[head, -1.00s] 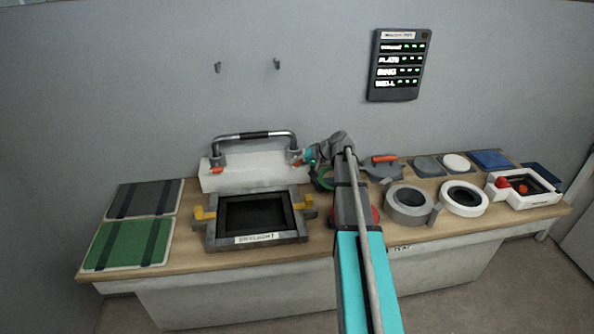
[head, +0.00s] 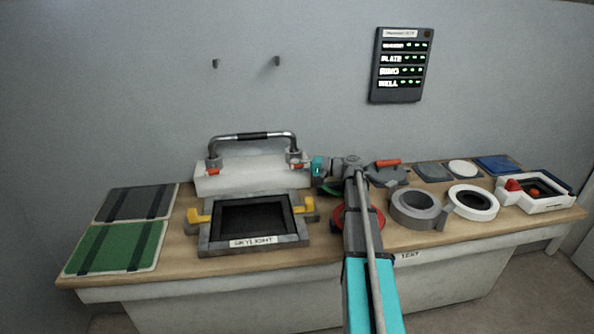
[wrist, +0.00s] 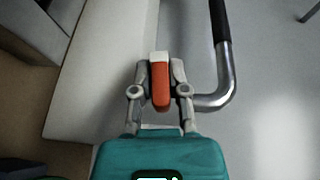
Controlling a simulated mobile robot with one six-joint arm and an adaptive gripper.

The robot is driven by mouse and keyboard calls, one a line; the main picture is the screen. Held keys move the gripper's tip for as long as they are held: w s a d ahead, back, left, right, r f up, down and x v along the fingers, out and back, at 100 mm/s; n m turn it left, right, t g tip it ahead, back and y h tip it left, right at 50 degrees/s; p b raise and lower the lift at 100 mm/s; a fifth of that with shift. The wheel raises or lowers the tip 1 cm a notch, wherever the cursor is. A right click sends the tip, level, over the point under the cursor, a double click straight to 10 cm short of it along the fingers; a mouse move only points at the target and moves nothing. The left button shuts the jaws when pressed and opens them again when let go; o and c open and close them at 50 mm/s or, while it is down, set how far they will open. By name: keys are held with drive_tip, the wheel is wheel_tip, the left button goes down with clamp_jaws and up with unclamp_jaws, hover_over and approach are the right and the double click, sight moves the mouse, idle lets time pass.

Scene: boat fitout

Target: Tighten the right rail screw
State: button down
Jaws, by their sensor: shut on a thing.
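The grab rail (head: 252,136), a grey bar with a dark middle grip, stands on a white block (head: 240,178) at the back of the bench. A red screw tab shows at its left foot (head: 213,171). The right rail screw's red tab (wrist: 160,84), with a pale end, sits between my fingers in the wrist view, beside the rail's bent end (wrist: 222,92). My gripper (wrist: 160,75) is shut on this tab, one finger on each side. In the head view my gripper (head: 303,167) is at the right foot and partly covers the screw.
A skylight frame (head: 205,240) with yellow latches lies in front of the block. Green (head: 115,247) and dark (head: 137,203) panels lie at left. Rings (head: 418,213), lidded parts and a white tray (head: 560,203) fill the right. A status board (head: 402,65) hangs on the wall.

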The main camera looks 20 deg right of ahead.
drive_tip(key=shift+s, duration=0.1)
idle(0.3)
drive_tip(key=c, duration=0.6)
unclamp_jaws()
drive_tip(key=shift+c, duration=0.2)
